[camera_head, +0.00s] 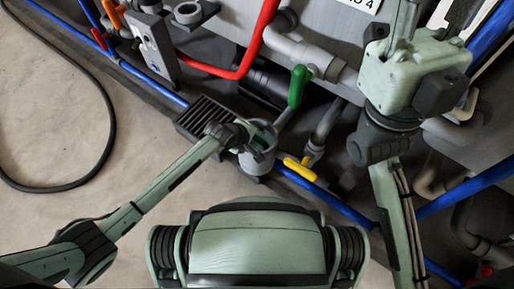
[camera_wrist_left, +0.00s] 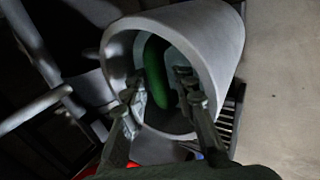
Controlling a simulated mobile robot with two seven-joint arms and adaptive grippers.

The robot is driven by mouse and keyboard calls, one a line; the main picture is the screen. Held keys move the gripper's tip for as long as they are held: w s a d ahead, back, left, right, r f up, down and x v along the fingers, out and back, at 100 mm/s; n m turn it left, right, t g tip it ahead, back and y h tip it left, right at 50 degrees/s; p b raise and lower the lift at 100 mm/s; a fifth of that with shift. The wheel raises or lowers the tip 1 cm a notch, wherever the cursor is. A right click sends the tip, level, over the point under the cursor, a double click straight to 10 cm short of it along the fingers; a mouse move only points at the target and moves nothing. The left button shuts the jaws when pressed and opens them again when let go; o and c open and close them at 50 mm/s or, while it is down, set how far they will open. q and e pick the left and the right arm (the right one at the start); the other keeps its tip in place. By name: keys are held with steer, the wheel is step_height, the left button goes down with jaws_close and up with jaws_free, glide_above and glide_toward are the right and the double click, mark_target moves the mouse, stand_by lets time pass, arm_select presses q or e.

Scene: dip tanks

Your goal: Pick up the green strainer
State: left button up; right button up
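The green strainer (camera_wrist_left: 157,72) shows as a rounded, elongated green piece inside the mouth of a grey cylinder (camera_wrist_left: 212,35) in the left wrist view. The same grey cylinder (camera_head: 257,163) stands on the floor side of the pipes in the head view. My left gripper (camera_wrist_left: 163,84) is at the cylinder's mouth, its two fingers apart on either side of the green piece; contact is not clear. In the head view my left gripper (camera_head: 262,132) covers the cylinder's top and hides the strainer. My right gripper (camera_head: 432,18) is raised at upper right, fingers apart and empty.
A green valve handle (camera_head: 298,86) and a yellow valve handle (camera_head: 299,168) are close to the left gripper. A dark floor grate (camera_head: 202,116) lies beside the cylinder. Red pipe (camera_head: 232,72) and blue pipe (camera_head: 330,200) run nearby. The floor at left is open except for a black hose (camera_head: 108,130).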

arm_select(q)
steer(key=shift+c, duration=0.6)
jaws_close()
steer(key=shift+r, duration=0.1)
